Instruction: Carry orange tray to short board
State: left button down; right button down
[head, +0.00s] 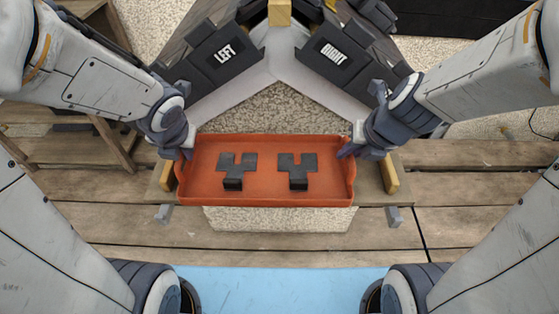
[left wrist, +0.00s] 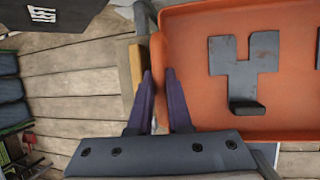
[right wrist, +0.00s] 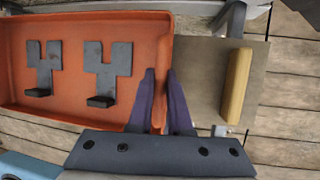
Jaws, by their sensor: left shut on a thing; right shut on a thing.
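The orange tray (head: 265,198) is level in front of the roof frame, with two dark forked metal pieces (head: 236,165) (head: 298,167) lying in it. My left gripper (head: 186,153) is shut on the tray's left wall, and the left wrist view shows its fingers (left wrist: 160,78) astride that wall. My right gripper (head: 347,153) is shut on the right wall, its fingers (right wrist: 160,78) astride it. Under the tray is a short board (right wrist: 205,85) with a yellow wooden block (head: 390,172) at its right end and another (head: 167,175) at its left. I cannot tell whether the tray touches the board.
Dark tile stacks marked LEFT (head: 222,55) and RIGHT (head: 335,52) lie on the roof slopes behind the tray. A wooden shelf (head: 75,145) stands at the left. Planks (head: 480,185) extend to the right, and a light blue surface (head: 280,290) is in front.

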pick_arm(q)
jog(key=shift+f, duration=0.45)
pick_arm(e)
jog(key=shift+f, duration=0.45)
pick_arm(q)
jog(key=c, duration=0.8)
grip_release()
jog(key=shift+c, duration=0.2)
pick_arm(e)
jog(key=c, duration=0.8)
grip_release()
jog(key=shift+c, duration=0.2)
jog(key=shift+r, duration=0.2)
pick_arm(q)
jog(key=v, duration=0.7)
jog(key=shift+r, duration=0.3)
pick_arm(e)
jog(key=v, duration=0.7)
pick_arm(q)
jog(key=shift+s, duration=0.1)
pick_arm(e)
jog(key=shift+s+r, duration=0.1)
